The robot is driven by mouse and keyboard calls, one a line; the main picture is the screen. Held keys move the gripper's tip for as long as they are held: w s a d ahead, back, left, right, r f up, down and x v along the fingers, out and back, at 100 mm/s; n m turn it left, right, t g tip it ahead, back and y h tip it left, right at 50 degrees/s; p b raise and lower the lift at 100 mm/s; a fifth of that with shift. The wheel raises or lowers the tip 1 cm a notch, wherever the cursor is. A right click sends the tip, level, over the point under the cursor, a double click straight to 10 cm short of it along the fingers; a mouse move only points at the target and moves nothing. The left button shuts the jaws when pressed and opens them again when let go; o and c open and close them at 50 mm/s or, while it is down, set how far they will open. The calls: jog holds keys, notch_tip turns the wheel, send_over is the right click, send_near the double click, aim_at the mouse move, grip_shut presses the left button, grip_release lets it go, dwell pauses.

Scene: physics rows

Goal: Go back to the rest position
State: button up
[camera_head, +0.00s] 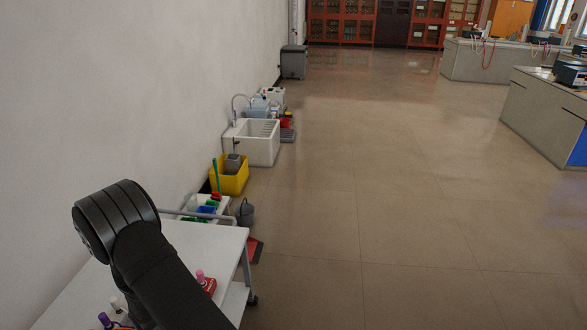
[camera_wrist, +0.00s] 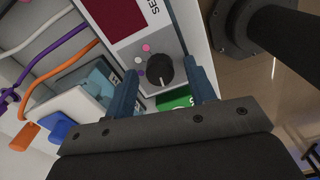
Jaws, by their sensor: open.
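My gripper (camera_wrist: 163,76) shows in the wrist view with its two blue-grey fingers spread apart. A device panel with a dark red display and a black knob (camera_wrist: 159,71) shows beyond and between the fingers. A green piece (camera_wrist: 176,101) shows between them, close to the gripper's base. I see nothing held, and cannot tell whether a finger touches the panel. In the head view my black arm rises at the lower left; the gripper itself is not visible there.
A white cart (camera_head: 208,242) stands by the left wall, with a red-pink bottle (camera_head: 206,283) on it. A yellow bucket (camera_head: 230,180) and a white sink (camera_head: 258,143) are farther along. Orange cable (camera_wrist: 62,72) lies left in the wrist view. Open floor spreads right.

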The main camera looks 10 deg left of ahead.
notch_tip(320, 180, up, 17)
notch_tip(320, 180, down, 17)
jog(key=shift+f, duration=0.15)
jog(key=shift+m, duration=0.8)
jog(key=m, duration=0.5)
jog(key=shift+m, duration=0.3)
jog(key=m, duration=0.6)
dwell(0.4)
dwell(0.5)
